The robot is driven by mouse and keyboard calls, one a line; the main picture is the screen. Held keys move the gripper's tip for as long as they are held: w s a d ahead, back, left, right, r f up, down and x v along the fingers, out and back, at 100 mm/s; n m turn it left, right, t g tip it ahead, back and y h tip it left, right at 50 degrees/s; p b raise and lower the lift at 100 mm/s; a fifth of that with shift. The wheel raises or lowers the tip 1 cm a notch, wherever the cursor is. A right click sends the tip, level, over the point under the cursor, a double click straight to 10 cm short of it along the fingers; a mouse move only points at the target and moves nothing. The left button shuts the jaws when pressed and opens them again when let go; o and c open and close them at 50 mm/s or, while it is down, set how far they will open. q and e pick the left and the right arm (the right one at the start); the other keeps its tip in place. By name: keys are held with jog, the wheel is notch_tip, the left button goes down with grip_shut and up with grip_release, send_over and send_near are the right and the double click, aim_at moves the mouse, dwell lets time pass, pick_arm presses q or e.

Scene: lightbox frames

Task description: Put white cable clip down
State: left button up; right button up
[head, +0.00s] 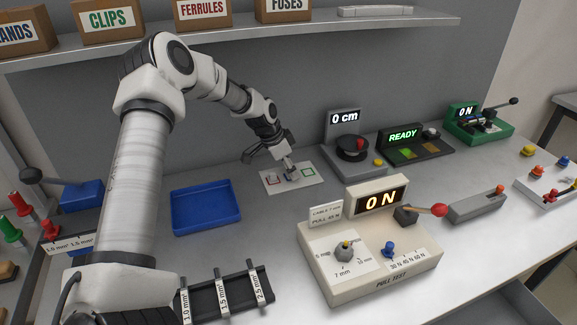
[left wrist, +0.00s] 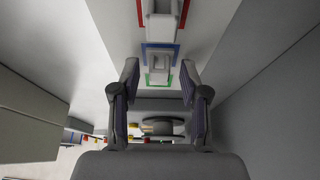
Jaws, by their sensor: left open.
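A white card (head: 266,189) with red, blue and green outlined squares lies on the bench in the head view. My left gripper (head: 288,165) is low over this card, pointing down. In the left wrist view its two fingers (left wrist: 159,82) are spread apart, and it is open. A small pale clip-like piece (left wrist: 160,62) stands at the blue square, just ahead of the fingertips and apart from both. A larger pale piece (left wrist: 161,20) stands at the red square. The green square (left wrist: 158,80) shows between the fingertips. I cannot tell fine details of the pieces. My right gripper is not in view.
A blue tray (head: 206,228) lies left of the card. The pull test box (head: 375,285) stands in front and to the right. The 0 cm device (head: 349,165) and the READY device (head: 415,155) stand behind on the right. A shelf (head: 240,42) with labelled boxes runs above.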

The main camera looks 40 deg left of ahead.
aim_at(287, 175)
pick_arm(q)
jog(key=shift+r, duration=0.35)
jog(key=v, duration=0.2)
jog(key=shift+a+r+p, duration=0.1)
jog(key=shift+r+p, duration=0.3)
jog(key=s+a+p, duration=0.1)
jog(key=s, duration=0.2)
jog(key=s+a, duration=0.2)
jog(key=s, duration=0.1)
jog(key=s+a+p, duration=0.1)
jog(key=s+a, duration=0.1)
jog(key=s, duration=0.2)
jog(key=shift+s+r+p, duration=0.1)
jog(key=shift+r+p, duration=0.05)
jog(key=shift+p, duration=0.15)
jog(key=shift+s+a, duration=0.2)
jog(key=shift+s, duration=0.15)
jog(key=shift+f, duration=0.25)
